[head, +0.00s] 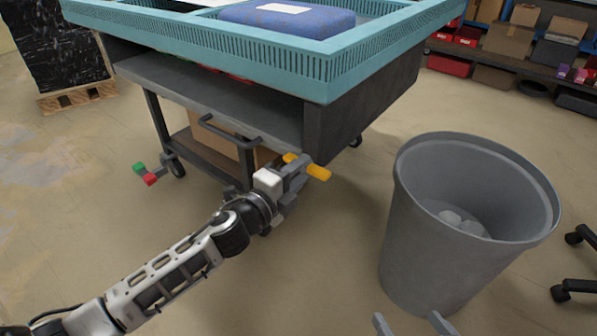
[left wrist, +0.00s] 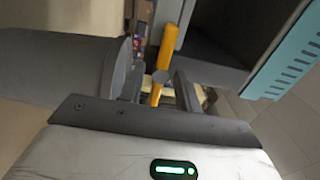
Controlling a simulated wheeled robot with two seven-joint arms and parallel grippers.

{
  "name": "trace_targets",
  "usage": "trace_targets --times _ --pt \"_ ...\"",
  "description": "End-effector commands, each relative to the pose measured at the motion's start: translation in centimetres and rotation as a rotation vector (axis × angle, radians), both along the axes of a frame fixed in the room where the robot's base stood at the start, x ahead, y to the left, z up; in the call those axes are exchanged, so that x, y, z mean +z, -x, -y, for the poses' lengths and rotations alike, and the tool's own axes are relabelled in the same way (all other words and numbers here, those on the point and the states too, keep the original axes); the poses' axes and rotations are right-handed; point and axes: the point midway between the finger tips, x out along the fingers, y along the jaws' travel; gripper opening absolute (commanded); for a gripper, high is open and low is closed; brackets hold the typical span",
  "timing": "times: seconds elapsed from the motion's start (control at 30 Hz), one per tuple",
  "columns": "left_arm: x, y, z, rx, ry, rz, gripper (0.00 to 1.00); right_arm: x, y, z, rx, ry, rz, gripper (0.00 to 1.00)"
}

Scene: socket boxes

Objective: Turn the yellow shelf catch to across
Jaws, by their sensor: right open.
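The yellow shelf catch (head: 318,172) is a bar at the front of the dark cart, below its shelf. In the head view it slants slightly down to the right, and part of it is hidden by my left gripper (head: 291,178). In the left wrist view the yellow catch (left wrist: 169,45) runs nearly upright through a grey hub, between the two fingers of my left gripper (left wrist: 160,85). The fingers stand apart with gaps visible beside the bar. My right gripper (head: 411,325) shows only its two separated fingertips at the bottom edge, empty.
The cart carries a teal-rimmed tray (head: 330,52) with a blue box (head: 288,18). A dark handle (head: 228,133) juts from the cart front. A red and green piece (head: 146,174) sits at left. A grey bin (head: 440,225) stands right.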

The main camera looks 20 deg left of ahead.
Motion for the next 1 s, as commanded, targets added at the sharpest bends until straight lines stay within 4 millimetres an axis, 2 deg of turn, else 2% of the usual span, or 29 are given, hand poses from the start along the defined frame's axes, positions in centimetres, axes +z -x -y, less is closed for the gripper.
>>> trace_targets --times 0.17,0.27,0.7,0.9,1.0 --pt "0.0 0.2 -0.1 0.001 0.001 0.000 0.34 0.3 0.0 0.0 0.001 -0.002 0.006 0.81" --pt "-0.1 1.2 -0.5 0.001 0.001 -0.003 0.34 0.4 0.0 0.0 0.002 -0.001 0.005 0.81" --pt "-0.2 10.0 -3.6 0.001 0.001 -0.006 0.34 -0.6 0.2 0.2 0.002 0.016 -0.029 0.81" --pt "-0.1 13.2 -4.8 0.001 0.002 -0.004 0.34 -0.5 0.1 0.1 -0.001 0.012 -0.028 0.81" --pt "-0.1 14.2 -5.1 0.001 0.002 -0.002 0.34 -0.4 0.1 0.1 -0.002 0.010 -0.025 0.81"
